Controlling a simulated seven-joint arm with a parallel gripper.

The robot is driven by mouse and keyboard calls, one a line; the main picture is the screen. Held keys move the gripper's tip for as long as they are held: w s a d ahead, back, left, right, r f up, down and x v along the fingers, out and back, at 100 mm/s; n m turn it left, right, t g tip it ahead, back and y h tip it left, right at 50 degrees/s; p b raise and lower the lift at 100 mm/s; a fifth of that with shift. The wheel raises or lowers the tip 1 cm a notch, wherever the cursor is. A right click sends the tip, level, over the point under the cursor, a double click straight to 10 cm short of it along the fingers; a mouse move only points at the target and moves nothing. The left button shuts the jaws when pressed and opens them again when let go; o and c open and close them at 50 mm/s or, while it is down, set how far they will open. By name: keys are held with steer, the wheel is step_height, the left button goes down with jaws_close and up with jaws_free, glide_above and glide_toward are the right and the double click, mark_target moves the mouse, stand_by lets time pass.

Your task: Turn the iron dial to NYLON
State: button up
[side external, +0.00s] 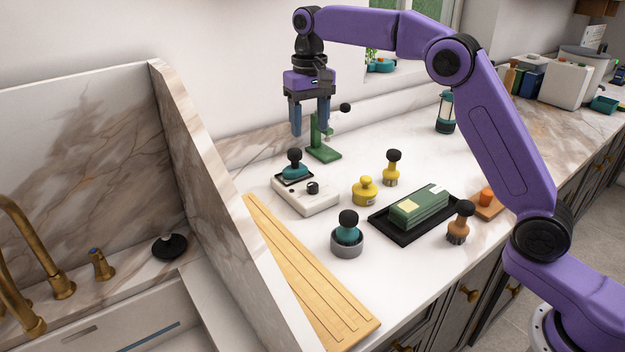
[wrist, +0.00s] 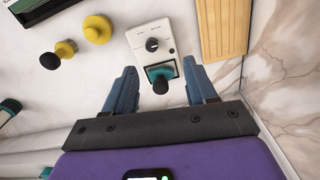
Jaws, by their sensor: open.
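The iron's white base (side external: 318,204) stands on the counter behind the wooden board. It carries a small black dial (side external: 312,187) and a teal iron with a black knob handle (side external: 295,168). In the wrist view the dial (wrist: 152,44) sits on the white base (wrist: 139,32), just beyond the teal iron (wrist: 162,72). The dial's markings are too small to read, so its setting cannot be told. My gripper (side external: 310,132) is open and empty, pointing down well above the counter, behind the base. In the wrist view its fingers (wrist: 159,68) appear either side of the iron.
A green stand (side external: 323,150) is close below my gripper. Yellow weight (side external: 365,190), yellow-brown brush (side external: 391,168), teal-topped tin (side external: 347,238) and black tray (side external: 378,224) stand to the right. The wooden board (side external: 300,275) lies in front, beside a marble wall (side external: 200,170) at left.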

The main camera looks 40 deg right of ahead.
mark_target(312, 183)
steer(key=w+d+m, duration=0.2)
steer(key=w+d, duration=0.1)
step_height(312, 183, down, 18)
steer(key=shift+r, duration=0.2)
stand_by(0.5)
jaws_close()
